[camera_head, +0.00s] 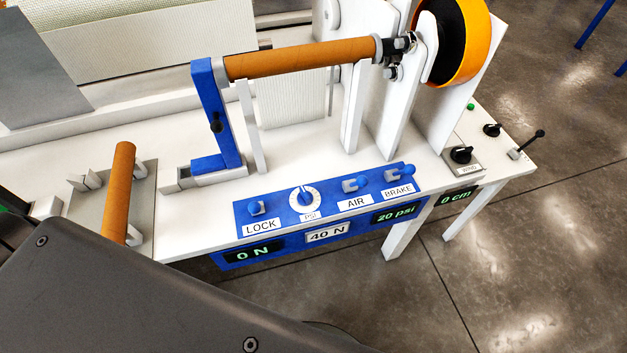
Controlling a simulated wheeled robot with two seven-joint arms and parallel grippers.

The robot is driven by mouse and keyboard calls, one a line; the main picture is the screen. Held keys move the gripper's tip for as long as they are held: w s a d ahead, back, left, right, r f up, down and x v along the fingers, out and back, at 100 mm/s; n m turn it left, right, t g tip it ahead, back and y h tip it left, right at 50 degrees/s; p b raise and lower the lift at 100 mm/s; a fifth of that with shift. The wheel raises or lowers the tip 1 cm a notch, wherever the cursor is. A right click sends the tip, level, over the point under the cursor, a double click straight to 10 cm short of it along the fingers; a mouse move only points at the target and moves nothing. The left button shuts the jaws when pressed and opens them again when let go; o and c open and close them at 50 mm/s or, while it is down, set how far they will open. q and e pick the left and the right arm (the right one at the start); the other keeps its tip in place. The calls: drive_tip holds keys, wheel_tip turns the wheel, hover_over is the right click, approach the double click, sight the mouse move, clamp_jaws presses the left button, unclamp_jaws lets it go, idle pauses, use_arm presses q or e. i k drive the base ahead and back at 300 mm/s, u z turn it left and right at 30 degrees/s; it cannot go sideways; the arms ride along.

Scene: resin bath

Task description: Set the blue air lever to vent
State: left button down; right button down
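The blue air lever (362,177) is a small blue-tipped lever on a grey block, above the AIR label (355,203) on the blue control panel (283,217). Its tip points up and to the right. No vent marking is readable near it. A dark grey arm link of mine covers the lower left and stays clear of the panel. Neither of my grippers shows.
LOCK (257,208) and BRAKE (400,171) levers and a PSI dial (305,198) flank the air lever. Displays read 0 N, 40 N, 20 psi and 0 cm. An orange-brown roller (300,59) spans above the panel. Another brown roller (118,190) lies left.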

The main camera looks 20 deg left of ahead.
sight(362, 182)
drive_tip(key=z, duration=1.1)
drive_tip(key=k, duration=1.15)
drive_tip(key=u, duration=1.7)
drive_tip(key=i, duration=0.5)
